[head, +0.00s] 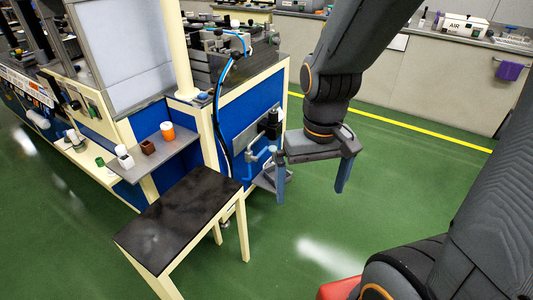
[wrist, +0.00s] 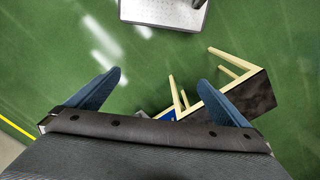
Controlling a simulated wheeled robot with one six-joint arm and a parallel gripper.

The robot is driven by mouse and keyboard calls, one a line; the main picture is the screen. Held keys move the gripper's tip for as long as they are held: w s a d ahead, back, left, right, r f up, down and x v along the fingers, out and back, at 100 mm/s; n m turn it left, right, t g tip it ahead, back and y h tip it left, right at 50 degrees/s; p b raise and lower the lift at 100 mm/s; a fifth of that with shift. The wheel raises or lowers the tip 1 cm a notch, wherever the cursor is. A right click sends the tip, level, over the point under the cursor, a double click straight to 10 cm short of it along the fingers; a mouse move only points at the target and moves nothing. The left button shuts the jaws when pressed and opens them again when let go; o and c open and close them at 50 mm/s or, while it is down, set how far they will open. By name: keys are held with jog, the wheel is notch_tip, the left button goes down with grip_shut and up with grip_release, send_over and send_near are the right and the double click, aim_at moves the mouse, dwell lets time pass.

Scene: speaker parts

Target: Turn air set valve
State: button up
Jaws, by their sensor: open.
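The air set valve assembly, a black unit (head: 270,124) with light-blue piping (head: 258,154), is mounted on a grey plate on the blue side panel of the machine. My gripper (head: 313,180) is open and empty, pointing down, with its blue fingers well apart. In the head view it is just right of the valve and its left finger appears close to the piping; I cannot tell the gap in depth. In the wrist view the open fingers (wrist: 160,98) have green floor between them. The valve cannot be made out there.
A black-topped table (head: 180,218) with cream legs stands in front of the machine; its legs show below right in the wrist view (wrist: 182,95). A grey shelf (head: 158,155) holds an orange-and-white cup (head: 167,131) and small containers. Green floor (head: 420,165) is clear to the right.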

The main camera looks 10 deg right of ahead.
dwell(0.4)
jog(key=shift+w+f, duration=0.15)
jog(key=shift+w, duration=0.05)
jog(key=c, duration=0.5)
jog(key=w+f+m+t+b, duration=0.1)
jog(key=w+f+b, duration=0.1)
jog(key=w, duration=0.1)
jog(key=w+f+b, duration=0.2)
jog(key=w+f, duration=0.1)
jog(key=w+f+m+t+b, duration=0.1)
jog(key=w+f+b, duration=0.2)
jog(key=shift+w+f+m+t, duration=0.1)
jog(key=shift+w+m+t, duration=0.2)
jog(key=shift+w, duration=0.05)
jog(key=c, duration=1.2)
jog(key=m+t+b, duration=1.2)
jog(key=b, duration=1.4)
send_near(263, 151)
jog(key=w+f+m+t+b, duration=0.4)
jog(key=f+m+t+b, duration=0.1)
jog(key=b, duration=0.6)
jog(key=w+b, duration=0.1)
jog(key=w, duration=0.2)
jog(key=w+r+b, duration=0.1)
jog(key=w+b, duration=0.1)
jog(key=w, duration=0.1)
jog(key=shift+w+d+r, duration=0.15)
jog(key=shift+w+r, duration=0.05)
jog(key=shift+w, duration=0.2)
jog(key=shift+c, duration=0.5)
